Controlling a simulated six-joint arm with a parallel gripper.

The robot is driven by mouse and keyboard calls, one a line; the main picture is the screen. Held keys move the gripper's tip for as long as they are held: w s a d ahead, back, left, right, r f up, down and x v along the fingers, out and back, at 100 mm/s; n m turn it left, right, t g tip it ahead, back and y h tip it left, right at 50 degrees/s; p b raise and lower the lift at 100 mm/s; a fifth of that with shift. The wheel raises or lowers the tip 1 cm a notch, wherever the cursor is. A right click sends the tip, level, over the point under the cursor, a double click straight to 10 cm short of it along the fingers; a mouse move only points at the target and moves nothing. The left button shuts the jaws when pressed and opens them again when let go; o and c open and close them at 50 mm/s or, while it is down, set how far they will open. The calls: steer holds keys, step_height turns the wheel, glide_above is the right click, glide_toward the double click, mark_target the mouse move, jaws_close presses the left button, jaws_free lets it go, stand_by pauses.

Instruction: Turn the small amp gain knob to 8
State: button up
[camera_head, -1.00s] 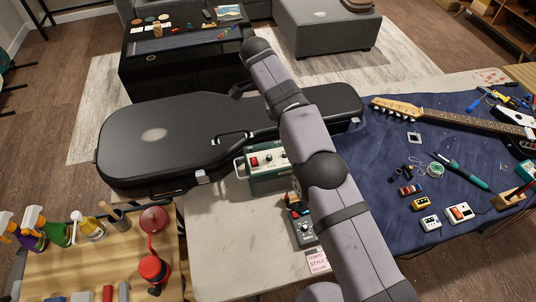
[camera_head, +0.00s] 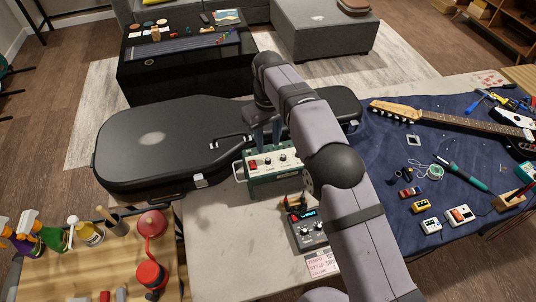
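The small amp (camera_head: 274,184) is a green box with a cream top panel, standing on the pale bench in front of the black guitar case. Its panel carries a red switch (camera_head: 253,164) at the left and a row of small dark knobs (camera_head: 282,158) to the right. The knob markings are too small to read, so I cannot tell the gain setting. My gripper (camera_head: 265,143) points down just behind and above the panel. Its two dark fingers look apart, with nothing seen between them. I cannot tell whether a fingertip touches a knob.
The black guitar case (camera_head: 150,150) lies behind and left of the amp. A dark pedal device (camera_head: 309,232) with a lit display stands in front, near a paper card (camera_head: 322,264). A blue mat (camera_head: 400,240) with tools and a guitar lies right.

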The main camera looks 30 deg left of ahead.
mark_target(268, 159)
steer(key=n, duration=0.3)
steer(key=shift+f, duration=0.1)
steer(key=shift+f+p, duration=1.35)
steer(key=shift+f, duration=2.25)
jaws_close()
